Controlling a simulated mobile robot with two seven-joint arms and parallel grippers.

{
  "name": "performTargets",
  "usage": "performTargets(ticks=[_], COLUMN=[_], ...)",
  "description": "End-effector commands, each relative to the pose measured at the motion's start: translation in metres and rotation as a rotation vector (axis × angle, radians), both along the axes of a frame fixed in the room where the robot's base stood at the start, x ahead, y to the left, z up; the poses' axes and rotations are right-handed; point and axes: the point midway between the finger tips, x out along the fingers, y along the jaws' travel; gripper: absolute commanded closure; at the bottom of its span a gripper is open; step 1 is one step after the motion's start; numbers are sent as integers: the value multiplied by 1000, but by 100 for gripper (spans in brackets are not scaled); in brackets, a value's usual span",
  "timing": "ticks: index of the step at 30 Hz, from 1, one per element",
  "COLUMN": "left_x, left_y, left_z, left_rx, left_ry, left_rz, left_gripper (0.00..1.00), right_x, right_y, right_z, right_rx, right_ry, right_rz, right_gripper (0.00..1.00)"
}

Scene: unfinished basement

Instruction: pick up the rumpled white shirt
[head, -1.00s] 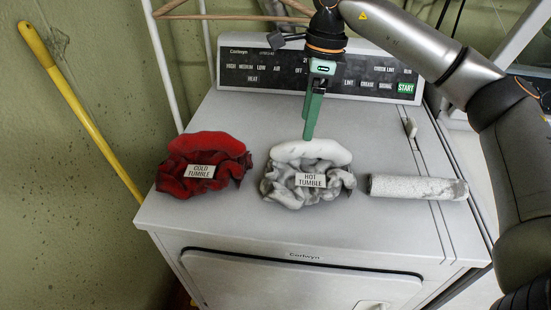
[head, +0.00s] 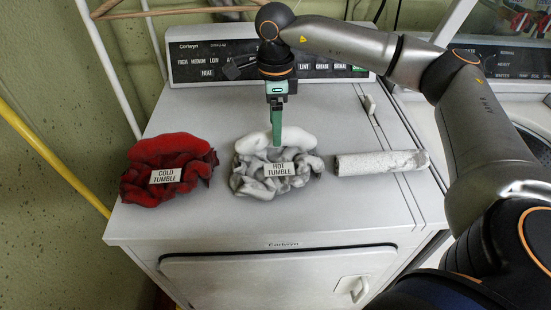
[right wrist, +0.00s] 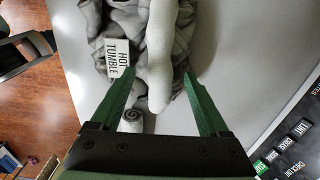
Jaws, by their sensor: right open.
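The rumpled white shirt (head: 248,172) lies bunched on top of the dryer, grey-white with a smooth, fat white fold along its back and a "HOT TUMBLE" tag on its front. My right gripper (head: 277,144) points down over the back fold, its green fingers seen edge-on in the head view. In the right wrist view, my right gripper (right wrist: 159,76) is open, with one finger on each side of the shirt's white fold (right wrist: 160,48). Nothing is clamped. I cannot tell whether the fingertips touch the cloth. My left gripper is not in view.
A red bunched cloth (head: 190,158) tagged "COLD TUMBLE" lies left of the shirt. A white speckled roll (head: 380,162) lies to its right. The dryer (head: 230,222) has a raised control panel (head: 210,66) behind. A yellow pole (head: 55,160) leans at left.

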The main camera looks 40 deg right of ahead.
Motion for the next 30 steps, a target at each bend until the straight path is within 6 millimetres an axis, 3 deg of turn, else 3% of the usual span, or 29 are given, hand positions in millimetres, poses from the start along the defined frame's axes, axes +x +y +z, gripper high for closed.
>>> performTargets(ticks=[7,30], left_x=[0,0], left_y=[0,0], left_z=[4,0], left_rx=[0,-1], left_ry=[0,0], left_rz=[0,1], left_gripper=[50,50], right_x=[0,0], right_y=[0,1], right_z=[-25,-31], right_rx=[0,1], right_ry=[0,0], right_rz=[0,0], right_gripper=[21,21])
